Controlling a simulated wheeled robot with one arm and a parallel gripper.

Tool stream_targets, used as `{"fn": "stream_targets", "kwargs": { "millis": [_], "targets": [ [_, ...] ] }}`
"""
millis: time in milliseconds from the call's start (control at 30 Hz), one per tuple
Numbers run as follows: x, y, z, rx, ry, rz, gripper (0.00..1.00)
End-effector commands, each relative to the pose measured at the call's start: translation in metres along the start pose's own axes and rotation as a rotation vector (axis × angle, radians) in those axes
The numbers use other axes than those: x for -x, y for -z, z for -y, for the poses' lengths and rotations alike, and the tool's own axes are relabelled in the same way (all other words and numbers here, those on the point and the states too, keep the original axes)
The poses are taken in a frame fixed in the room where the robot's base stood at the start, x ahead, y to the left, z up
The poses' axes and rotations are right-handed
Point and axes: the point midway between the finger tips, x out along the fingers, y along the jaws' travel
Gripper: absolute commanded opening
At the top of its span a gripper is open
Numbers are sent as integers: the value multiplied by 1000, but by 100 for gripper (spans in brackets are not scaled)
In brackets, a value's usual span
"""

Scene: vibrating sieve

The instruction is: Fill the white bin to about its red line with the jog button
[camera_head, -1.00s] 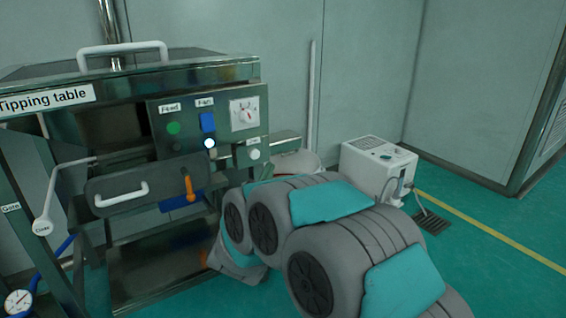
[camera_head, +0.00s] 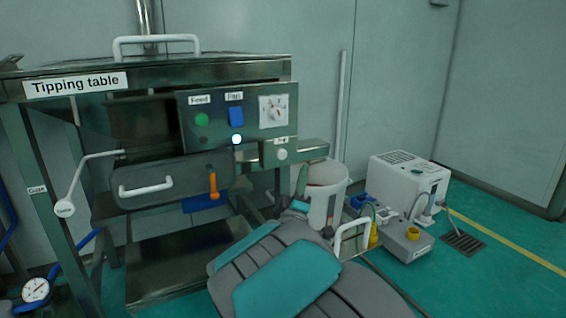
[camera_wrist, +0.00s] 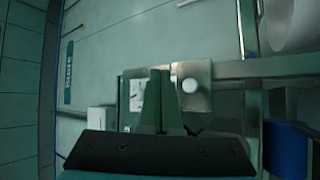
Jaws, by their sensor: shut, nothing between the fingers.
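The white jog button (camera_head: 282,155) is a round knob on a small metal plate at the right end of the tipping table's panel, under a small blurred label. The white bin (camera_head: 326,208) stands upright below and right of it; a reddish band shows near its top. Its contents cannot be made out. In the wrist view, my gripper (camera_wrist: 160,75) is shut and empty, its fingertips close beside the white button (camera_wrist: 190,86). Contact cannot be told. A white rounded surface (camera_wrist: 292,25), probably the bin, shows at the upper right.
The tipping table (camera_head: 75,84) carries a green feed button (camera_head: 201,119), a blue fan switch (camera_head: 236,116), a dial (camera_head: 273,112) and an orange handle (camera_head: 213,184). A white machine (camera_head: 408,180) and a floor drain (camera_head: 463,241) are at right. Floor beyond is clear.

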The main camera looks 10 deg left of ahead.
Motion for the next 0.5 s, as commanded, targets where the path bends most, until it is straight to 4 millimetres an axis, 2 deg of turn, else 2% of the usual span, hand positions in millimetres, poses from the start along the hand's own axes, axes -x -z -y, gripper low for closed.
{"fn": "stream_targets", "kwargs": {
  "millis": [133, 500],
  "targets": [
    [1, -1, -1, 84, -10, -9, 0],
    [1, -1, -2, 95, -11, -10, 0]
  ]
}}
